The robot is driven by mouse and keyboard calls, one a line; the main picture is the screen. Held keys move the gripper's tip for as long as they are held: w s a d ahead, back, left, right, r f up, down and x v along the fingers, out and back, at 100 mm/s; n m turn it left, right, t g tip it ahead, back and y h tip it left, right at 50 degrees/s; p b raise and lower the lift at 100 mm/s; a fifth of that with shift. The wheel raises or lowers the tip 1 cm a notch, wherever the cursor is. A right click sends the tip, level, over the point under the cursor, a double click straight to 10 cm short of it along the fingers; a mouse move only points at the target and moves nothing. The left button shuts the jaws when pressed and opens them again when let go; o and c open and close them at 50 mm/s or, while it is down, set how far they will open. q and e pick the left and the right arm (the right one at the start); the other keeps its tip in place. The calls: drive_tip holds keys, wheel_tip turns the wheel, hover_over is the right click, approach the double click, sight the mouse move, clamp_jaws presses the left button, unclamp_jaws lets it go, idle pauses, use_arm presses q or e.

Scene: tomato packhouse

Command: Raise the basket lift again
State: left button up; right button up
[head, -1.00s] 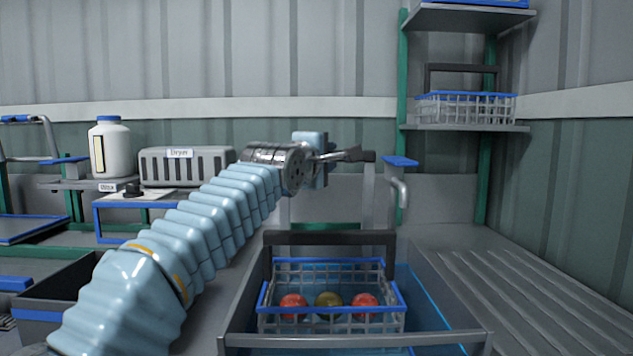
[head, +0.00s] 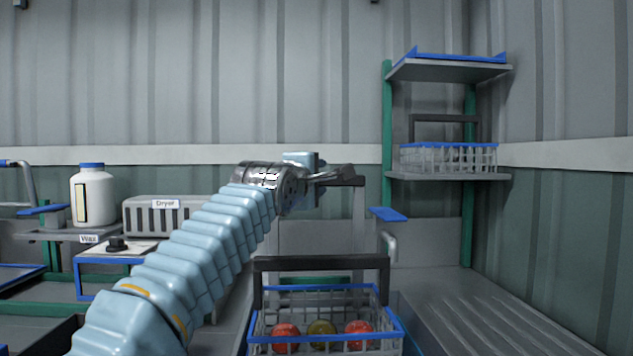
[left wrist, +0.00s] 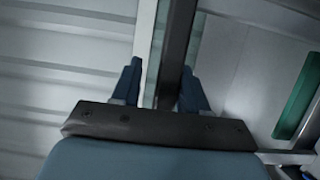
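The basket lift's dark handle bar (head: 354,181) sits atop a grey upright (head: 359,215) right of centre in the head view. My left gripper (head: 333,175) is at this bar. The wire basket (head: 396,328) with blue rims and a dark carrying handle (head: 320,263) is at the bottom centre, holding two red tomatoes (head: 286,337) and a darker olive one (head: 322,335). My right gripper is out of view.
A shelf rack (head: 387,115) at the right bears another wire basket (head: 448,158). A ribbed grey surface (head: 480,310) lies at the lower right. A dryer (head: 165,215) and white wax bottle (head: 93,195) stand at the left. A blue-topped bracket (head: 388,214) is right of the lift.

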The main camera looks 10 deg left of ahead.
use_arm(q)
drive_tip(key=shift+o, duration=0.4)
drive_tip(key=shift+f, duration=0.15)
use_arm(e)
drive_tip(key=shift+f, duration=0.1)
use_arm(q)
drive_tip(key=shift+s+b, duration=0.4)
drive_tip(key=shift+b, duration=0.05)
drive_tip(key=s+a+b, duration=0.1)
drive_tip(key=s+b, duration=0.7)
drive_tip(key=s, duration=0.5)
drive_tip(key=shift+a+b, duration=0.3)
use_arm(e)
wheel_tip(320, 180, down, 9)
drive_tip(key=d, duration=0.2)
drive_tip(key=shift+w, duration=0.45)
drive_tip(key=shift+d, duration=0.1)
